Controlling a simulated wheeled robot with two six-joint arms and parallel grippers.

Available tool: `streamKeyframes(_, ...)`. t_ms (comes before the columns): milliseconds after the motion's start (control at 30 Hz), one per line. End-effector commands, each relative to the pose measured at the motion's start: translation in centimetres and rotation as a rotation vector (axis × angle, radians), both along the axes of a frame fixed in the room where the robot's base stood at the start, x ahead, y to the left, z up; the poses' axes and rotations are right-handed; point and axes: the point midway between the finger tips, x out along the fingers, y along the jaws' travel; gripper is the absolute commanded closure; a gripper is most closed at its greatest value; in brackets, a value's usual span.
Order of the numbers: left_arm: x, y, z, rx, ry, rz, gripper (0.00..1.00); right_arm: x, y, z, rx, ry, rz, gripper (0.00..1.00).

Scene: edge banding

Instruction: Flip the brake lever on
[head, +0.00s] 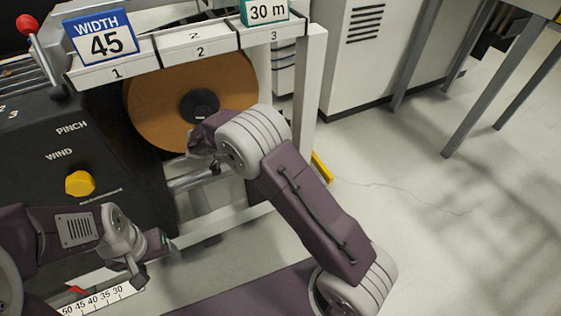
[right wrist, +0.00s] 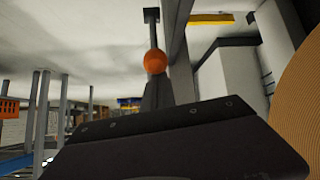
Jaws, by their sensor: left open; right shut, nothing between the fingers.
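An orange ball knob (right wrist: 155,61) on a dark stem shows in the right wrist view, just beyond the dark body of my right gripper (right wrist: 185,135). No label on it can be read, so I cannot tell for sure that it is the brake lever. In the head view my right gripper (head: 203,160) is in front of the brown roll, partly hidden by my own arm; it is shut and empty. The orange knob is not visible there. My left gripper (head: 157,264) is open and empty at the lower left, above the ruler strip.
A red ball-topped lever (head: 27,25) stands at the upper left. The black panel (head: 40,150) carries a yellow knob (head: 80,183) and PINCH and WIND labels. The brown roll (head: 150,105) sits under the numbered shelf (head: 160,55). Open floor (head: 420,200) lies right.

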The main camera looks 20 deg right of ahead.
Motion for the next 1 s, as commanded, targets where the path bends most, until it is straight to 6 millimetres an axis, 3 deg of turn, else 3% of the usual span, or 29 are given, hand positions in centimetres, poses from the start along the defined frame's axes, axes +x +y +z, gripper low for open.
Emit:
streamKeyframes(333, 0.0, 0.0, -1.7, 0.000, 0.000, 0.000, 0.29, -0.2, 2.8, -0.9, -0.239, -0.018, 0.001, 1.00)
streamKeyframes(1000, 0.0, 0.0, -2.1, 0.000, 0.000, 0.000, 0.29, -0.4, 3.9, -1.6, -0.223, -0.014, 0.001, 1.00)
